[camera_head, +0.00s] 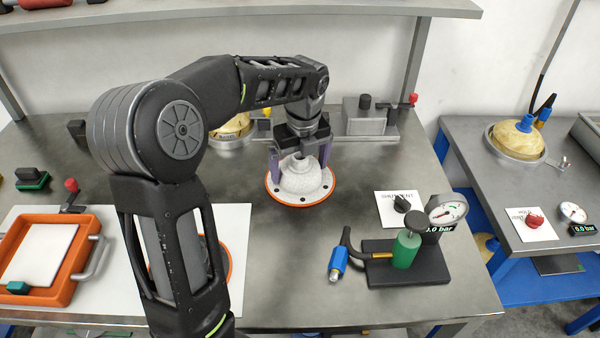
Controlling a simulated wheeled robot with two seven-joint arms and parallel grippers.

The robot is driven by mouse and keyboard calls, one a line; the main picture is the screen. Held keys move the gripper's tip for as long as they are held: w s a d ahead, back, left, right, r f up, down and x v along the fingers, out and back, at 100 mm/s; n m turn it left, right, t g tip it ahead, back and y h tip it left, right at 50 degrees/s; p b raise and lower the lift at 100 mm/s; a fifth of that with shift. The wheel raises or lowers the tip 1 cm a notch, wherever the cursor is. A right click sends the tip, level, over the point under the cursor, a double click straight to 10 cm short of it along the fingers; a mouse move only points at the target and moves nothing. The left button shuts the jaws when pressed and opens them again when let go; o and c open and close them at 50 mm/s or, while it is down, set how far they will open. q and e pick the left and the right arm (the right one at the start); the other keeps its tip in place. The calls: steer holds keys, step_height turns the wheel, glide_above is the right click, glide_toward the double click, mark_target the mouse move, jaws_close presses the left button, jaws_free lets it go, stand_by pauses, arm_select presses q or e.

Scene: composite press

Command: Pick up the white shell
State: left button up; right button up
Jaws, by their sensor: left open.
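The white shell (301,179) is a speckled white dome with a small knob on top. It sits on an orange ring base (297,203) with dark holes, in the middle of the metal table. My left gripper (300,165) points down over the shell. Its purple-grey fingers are spread, one on each side of the dome. I cannot tell whether the fingers touch the shell. My right gripper is not in view.
An orange frame tray (84,262) lies at the left on a white sheet (242,232). A black stand with a green cylinder (406,249) and a gauge (447,211) are at the right. A grey block (364,117) stands behind the shell. A second table (475,150) is at the far right.

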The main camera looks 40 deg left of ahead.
mark_target(299, 155)
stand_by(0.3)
arm_select(q)
steer(key=c, duration=1.4)
steer(key=shift+r, duration=0.15)
step_height(299, 155, up, 10)
steer(key=shift+f, duration=0.1)
stand_by(0.4)
